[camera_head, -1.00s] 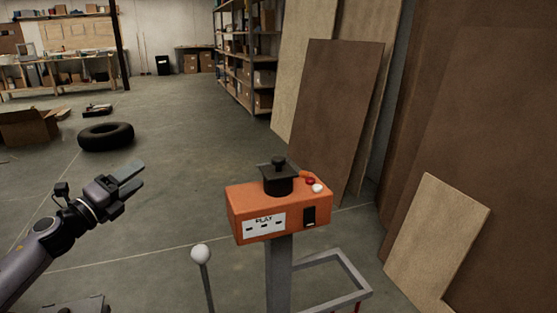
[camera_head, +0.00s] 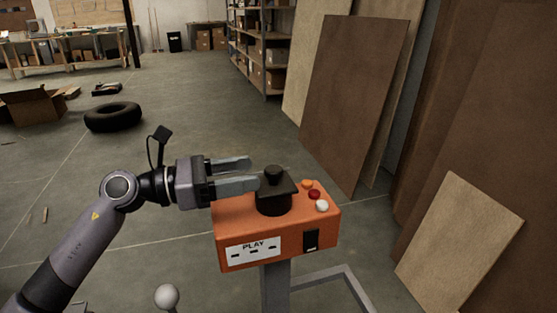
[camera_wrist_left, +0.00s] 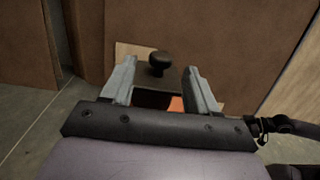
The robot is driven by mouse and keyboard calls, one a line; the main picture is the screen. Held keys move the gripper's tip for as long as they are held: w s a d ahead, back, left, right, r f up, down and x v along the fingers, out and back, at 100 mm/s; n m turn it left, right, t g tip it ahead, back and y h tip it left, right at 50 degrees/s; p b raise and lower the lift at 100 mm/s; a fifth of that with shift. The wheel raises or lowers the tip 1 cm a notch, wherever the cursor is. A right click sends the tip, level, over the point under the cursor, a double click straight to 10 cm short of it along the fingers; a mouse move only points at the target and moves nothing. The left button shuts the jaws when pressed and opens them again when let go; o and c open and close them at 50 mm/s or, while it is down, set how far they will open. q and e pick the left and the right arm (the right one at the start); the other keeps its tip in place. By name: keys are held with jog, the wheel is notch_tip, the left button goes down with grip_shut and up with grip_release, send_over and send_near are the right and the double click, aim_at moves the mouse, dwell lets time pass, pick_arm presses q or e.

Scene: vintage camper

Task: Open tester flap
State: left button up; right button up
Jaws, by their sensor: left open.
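The tester is an orange box (camera_head: 285,240) on a grey post, with a white PLAY label on its front. A black flap with a knob (camera_head: 274,182) sits on a black round base on top of the box. My left gripper (camera_head: 256,172) is open, its two fingers pointing right at the flap's left side in the head view. In the left wrist view the black knob (camera_wrist_left: 159,62) lies between and just beyond the open fingertips (camera_wrist_left: 158,75). I cannot tell whether the fingers touch the flap. My right gripper is not in view.
Orange, red and white buttons (camera_head: 315,195) sit on the box right of the flap. A white ball-topped rod (camera_head: 167,296) stands at front left. Brown boards (camera_head: 350,100) lean at the right. A tyre (camera_head: 113,117) lies on the open floor.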

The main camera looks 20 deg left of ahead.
aim_at(273, 168)
pick_arm(q)
jog(key=shift+p+x, duration=0.45)
jog(key=shift+x, duration=2.7)
jog(key=shift+s+d, duration=0.1)
grip_shut()
